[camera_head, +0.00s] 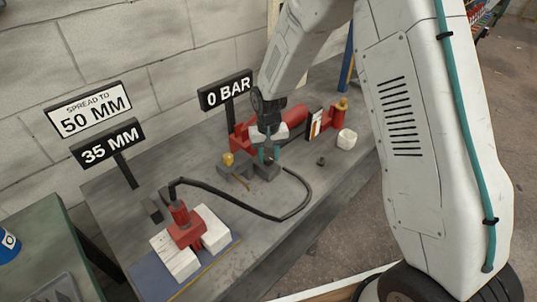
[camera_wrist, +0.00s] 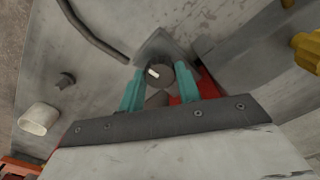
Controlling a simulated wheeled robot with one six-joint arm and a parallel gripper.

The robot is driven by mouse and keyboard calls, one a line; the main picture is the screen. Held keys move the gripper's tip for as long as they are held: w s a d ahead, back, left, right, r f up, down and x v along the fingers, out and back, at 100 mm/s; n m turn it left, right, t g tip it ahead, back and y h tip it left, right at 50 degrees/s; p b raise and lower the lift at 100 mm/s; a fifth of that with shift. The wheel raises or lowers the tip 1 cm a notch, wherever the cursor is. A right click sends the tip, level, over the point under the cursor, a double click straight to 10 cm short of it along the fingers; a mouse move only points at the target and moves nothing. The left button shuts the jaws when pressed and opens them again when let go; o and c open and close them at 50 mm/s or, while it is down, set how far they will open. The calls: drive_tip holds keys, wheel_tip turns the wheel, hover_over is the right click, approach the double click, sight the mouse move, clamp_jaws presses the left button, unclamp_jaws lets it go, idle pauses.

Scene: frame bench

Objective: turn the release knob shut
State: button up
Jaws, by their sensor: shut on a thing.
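The release knob (camera_wrist: 160,82) is a dark grey round knob with a short white mark on its top, in the middle of the wrist view. My gripper (camera_wrist: 166,88) has its two teal fingers on either side of the knob and is shut on it. In the head view my gripper (camera_head: 268,154) points down at a grey block (camera_head: 266,171) in front of the red pump (camera_head: 297,116). The knob itself is hidden there by the fingers. The pump's sign (camera_head: 226,91) reads 0 BAR.
A black hose (camera_head: 262,214) loops over the bench to a red spreader (camera_head: 185,232) between pale blocks. Signs read 35 MM (camera_head: 108,144) and SPREAD TO 50 MM (camera_head: 90,110). A yellow knob (camera_head: 228,159) stands left of my gripper, a white cup-like thing (camera_head: 346,139) right.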

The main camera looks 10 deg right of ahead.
sight(268, 158)
drive_tip(key=shift+m, duration=0.5)
drive_tip(key=o, duration=1)
drive_tip(key=shift+a, duration=0.1)
drive_tip(key=shift+c, duration=0.2)
wheel_tip(268, 158, up, 8)
drive_tip(key=shift+f, duration=0.1)
